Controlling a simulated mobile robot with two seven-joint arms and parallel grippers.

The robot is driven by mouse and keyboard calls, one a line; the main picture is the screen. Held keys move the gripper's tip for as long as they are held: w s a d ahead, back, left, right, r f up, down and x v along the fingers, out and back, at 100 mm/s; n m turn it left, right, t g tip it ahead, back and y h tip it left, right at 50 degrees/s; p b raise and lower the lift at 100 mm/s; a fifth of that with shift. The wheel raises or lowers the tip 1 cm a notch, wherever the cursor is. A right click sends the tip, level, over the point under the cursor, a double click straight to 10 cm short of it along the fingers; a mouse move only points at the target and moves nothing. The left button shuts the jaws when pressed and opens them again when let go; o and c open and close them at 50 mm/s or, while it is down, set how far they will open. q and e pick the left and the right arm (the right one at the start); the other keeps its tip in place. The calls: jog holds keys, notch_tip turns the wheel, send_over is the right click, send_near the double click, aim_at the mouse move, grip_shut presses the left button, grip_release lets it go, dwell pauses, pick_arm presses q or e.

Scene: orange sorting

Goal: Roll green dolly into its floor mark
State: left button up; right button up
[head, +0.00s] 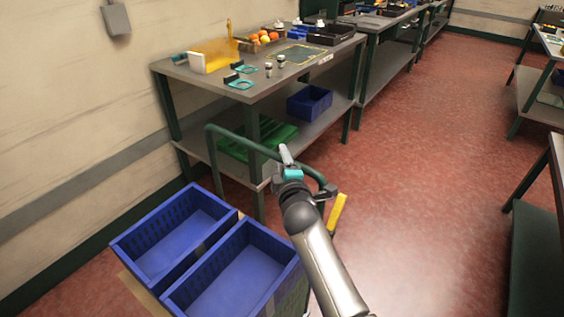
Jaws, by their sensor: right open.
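The green dolly's handle (250,142) is a dark green tube frame standing in front of the near workbench. Two empty blue crates (170,238) sit side by side below it at the lower left, hiding most of the dolly's deck. My right gripper (286,154) is open at the handle's upper bar, near its right end; the picture does not show whether it touches the bar. My left gripper is not in view. A yellow strip (338,212) shows just right of the handle; I cannot tell whether it is part of the floor mark.
The near workbench (262,87) holds oranges (262,36), an amber bin and small parts. Its lower shelf carries a green crate (262,137) and a blue bin (309,102). The wall is at left. Red floor (430,170) is clear between the benches; more tables stand at right.

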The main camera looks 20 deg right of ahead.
jog(key=shift+w, duration=0.45)
grip_shut()
dwell(1.2)
